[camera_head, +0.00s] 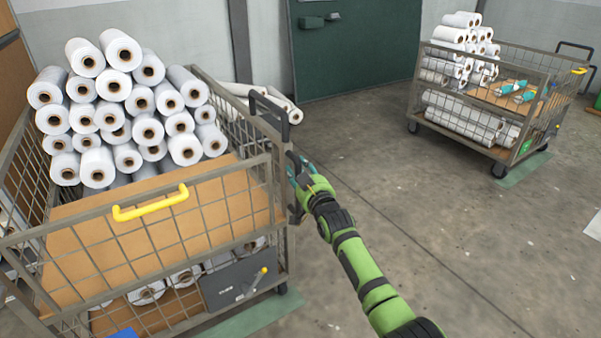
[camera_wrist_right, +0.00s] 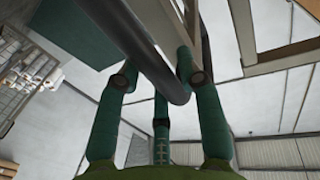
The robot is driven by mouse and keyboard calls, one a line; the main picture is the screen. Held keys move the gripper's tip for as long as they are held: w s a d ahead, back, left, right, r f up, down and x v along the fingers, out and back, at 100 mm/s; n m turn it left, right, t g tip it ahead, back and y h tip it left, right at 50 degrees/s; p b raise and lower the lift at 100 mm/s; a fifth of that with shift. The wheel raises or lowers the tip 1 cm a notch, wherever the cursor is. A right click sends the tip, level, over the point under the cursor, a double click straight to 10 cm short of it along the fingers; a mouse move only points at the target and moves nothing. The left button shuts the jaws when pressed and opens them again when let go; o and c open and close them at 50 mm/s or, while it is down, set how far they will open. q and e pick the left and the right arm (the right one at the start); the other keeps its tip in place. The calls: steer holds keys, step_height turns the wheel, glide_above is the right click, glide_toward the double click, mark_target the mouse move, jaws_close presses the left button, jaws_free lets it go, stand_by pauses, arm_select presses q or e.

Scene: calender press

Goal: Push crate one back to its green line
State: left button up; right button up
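A wire-sided crate on wheels (camera_head: 277,195), loaded with white rolls, fills the left side of the head view. No number is readable on it, so I cannot tell if it is crate one. A green floor strip (camera_head: 258,316) shows under its near edge. My right gripper (camera_head: 298,172) is at the crate's right corner post, by its dark handle (camera_head: 268,112). In the right wrist view its green fingers (camera_wrist_right: 160,78) are spread apart, with a dark bar (camera_wrist_right: 150,60) passing between them. Firm contact is not clear. My left gripper is out of view.
A second loaded crate (camera_head: 545,75) stands at the back right, beside another green strip (camera_head: 524,170). White rolls (camera_head: 285,103) lie on the floor behind the left crate. A green door (camera_head: 350,45) is in the back wall. The floor between the crates is clear.

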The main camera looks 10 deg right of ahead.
steer(key=shift+w+a+f, duration=0.1)
steer(key=shift+f, duration=0.1)
steer(key=s+d, duration=0.2)
steer(key=s, duration=1)
stand_by(0.4)
